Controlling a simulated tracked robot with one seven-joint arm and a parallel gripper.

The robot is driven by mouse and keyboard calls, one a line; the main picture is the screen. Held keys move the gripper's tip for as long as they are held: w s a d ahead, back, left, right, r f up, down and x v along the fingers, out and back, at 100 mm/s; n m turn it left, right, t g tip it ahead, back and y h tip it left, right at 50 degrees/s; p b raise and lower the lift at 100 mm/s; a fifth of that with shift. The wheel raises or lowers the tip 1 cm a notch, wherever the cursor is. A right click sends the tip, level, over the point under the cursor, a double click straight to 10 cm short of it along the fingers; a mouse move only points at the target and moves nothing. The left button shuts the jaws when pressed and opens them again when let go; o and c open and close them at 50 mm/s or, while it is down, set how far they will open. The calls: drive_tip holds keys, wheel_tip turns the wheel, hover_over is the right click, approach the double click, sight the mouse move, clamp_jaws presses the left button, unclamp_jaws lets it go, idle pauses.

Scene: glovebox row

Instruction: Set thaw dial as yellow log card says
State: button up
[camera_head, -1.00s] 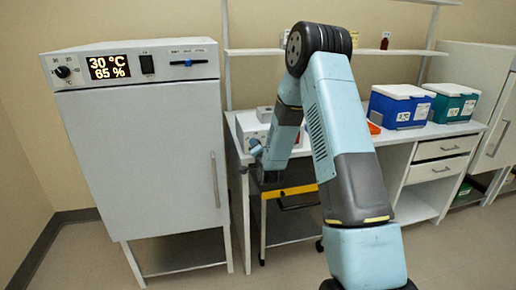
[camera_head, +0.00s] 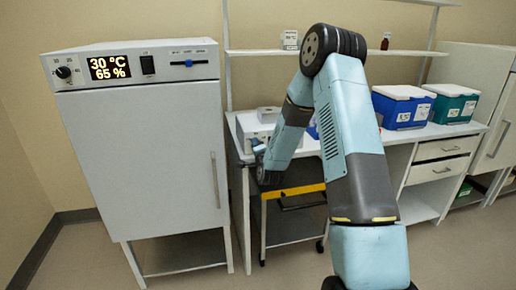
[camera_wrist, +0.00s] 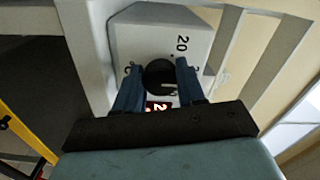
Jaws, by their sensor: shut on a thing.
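The dial (camera_wrist: 160,84) is a round black knob with a pale mark, on a white box (camera_wrist: 140,35) in the wrist view. A printed "20" and part of other numbers show around it. A small red-lit display (camera_wrist: 158,106) is partly hidden below the knob. My gripper (camera_wrist: 158,72) has its two blue fingers shut on the knob's sides. In the head view the white box (camera_head: 262,118) stands at the bench's left end, with my gripper (camera_head: 258,148) at its front; the dial is hidden there. I see no yellow log card in either view.
A white cabinet (camera_head: 150,160) with a display reading 30 °C and 65 % stands at the left. A yellow-edged cart (camera_head: 300,190) is under the bench. Blue (camera_head: 402,108) and green (camera_head: 452,104) cooler boxes stand on the bench's right. A shelf (camera_head: 265,52) runs above.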

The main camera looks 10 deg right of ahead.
drive_tip(key=shift+s+d+f, duration=0.1)
drive_tip(key=shift+d+f, duration=0.15)
drive_tip(key=shift+d, duration=0.05)
drive_tip(key=o, duration=0.8)
drive_tip(key=shift+o, duration=1.3)
drive_tip(key=shift+a+r, duration=0.1)
drive_tip(key=shift+a, duration=0.1)
drive_tip(key=s, duration=1.3)
drive_tip(key=shift+s, duration=0.3)
